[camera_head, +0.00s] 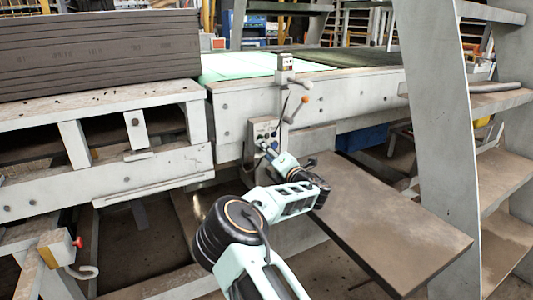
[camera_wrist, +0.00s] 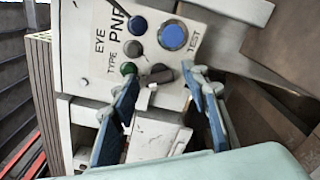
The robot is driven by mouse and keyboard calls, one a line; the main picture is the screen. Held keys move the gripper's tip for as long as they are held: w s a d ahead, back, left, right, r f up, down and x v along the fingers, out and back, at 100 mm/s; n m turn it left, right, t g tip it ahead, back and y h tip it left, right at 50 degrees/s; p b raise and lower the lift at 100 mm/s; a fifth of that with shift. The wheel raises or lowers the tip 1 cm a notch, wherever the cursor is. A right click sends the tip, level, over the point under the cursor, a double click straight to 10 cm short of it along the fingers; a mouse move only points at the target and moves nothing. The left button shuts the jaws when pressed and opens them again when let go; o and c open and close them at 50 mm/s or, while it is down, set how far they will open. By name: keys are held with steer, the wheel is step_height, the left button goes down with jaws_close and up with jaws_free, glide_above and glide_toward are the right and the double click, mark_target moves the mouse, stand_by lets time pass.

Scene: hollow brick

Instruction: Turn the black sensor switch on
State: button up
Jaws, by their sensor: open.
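My gripper (camera_wrist: 160,80) is open, with one blue finger on each side of the knob in the picture. Whether the fingers touch the knob or panel cannot be told. In the head view the panel (camera_head: 262,128) is on the side of the machine frame, with my gripper (camera_head: 268,148) in front of it, hiding its lower part.
A brown board (camera_head: 395,225) lies right of my arm. Grey metal steps (camera_head: 440,130) stand farther right.

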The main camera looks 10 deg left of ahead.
jaws_close()
steer(key=shift+r+m, duration=0.1)
steer(key=shift+m, duration=0.2)
steer(key=m+p, duration=0.1)
steer(key=m, duration=1)
stand_by(0.4)
steer(key=shift+m, duration=0.3)
